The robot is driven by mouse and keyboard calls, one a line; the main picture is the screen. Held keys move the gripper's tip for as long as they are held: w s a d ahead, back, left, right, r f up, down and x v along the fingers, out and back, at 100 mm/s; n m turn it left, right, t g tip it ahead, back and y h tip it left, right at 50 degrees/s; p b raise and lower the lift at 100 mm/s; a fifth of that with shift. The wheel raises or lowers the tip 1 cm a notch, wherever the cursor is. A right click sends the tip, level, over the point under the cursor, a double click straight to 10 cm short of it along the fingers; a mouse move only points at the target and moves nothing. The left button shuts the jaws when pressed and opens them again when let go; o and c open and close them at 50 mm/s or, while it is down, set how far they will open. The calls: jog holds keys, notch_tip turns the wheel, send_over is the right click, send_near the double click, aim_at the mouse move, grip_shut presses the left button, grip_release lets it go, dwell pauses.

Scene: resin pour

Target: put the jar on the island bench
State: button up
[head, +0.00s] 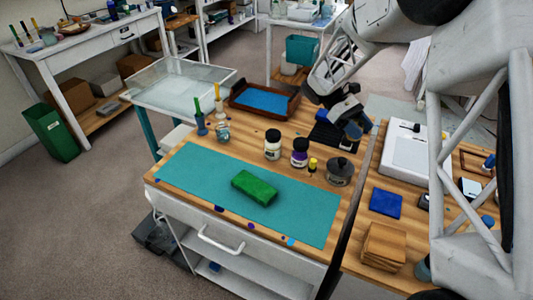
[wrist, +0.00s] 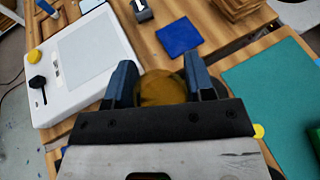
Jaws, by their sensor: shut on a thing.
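My gripper (head: 350,122) hangs over the far part of the wood-topped benches, near the gap between them. In the wrist view, my gripper (wrist: 160,88) is shut on the jar (wrist: 162,90), whose round amber-brown top shows between the blue fingers. The frames do not label which is the island bench.
A green block (head: 254,188) lies on the mat. The right bench holds a blue square (head: 386,203) and wooden squares (head: 384,243).

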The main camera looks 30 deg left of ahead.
jog(key=s+a+r+n+t+y, duration=0.1)
jog(key=a+r+n+t+y, duration=0.15)
jog(key=a+n+t, duration=0.65)
jog(key=s+a+r+n+t+y, duration=0.2)
jog(key=a+r+t, duration=0.1)
jog(key=a, duration=1.1)
jog(key=s+a+r+n+t+y, duration=0.1)
jog(key=a+r+n+t+y, duration=0.15)
jog(key=a+n+t, duration=0.65)
notch_tip(320, 180, down, 11)
jog(key=a+m+g, duration=0.2)
jog(key=g, duration=0.1)
jog(key=shift+a+m+g, duration=0.3)
jog(key=shift+a+m, duration=0.05)
jog(key=shift+m, duration=0.05)
jog(key=shift+h, duration=0.3)
jog(key=shift+f, duration=3.05)
jog(key=shift+f, duration=0.1)
jog(key=shift+f, duration=1.8)
jog(key=shift+f, duration=0.1)
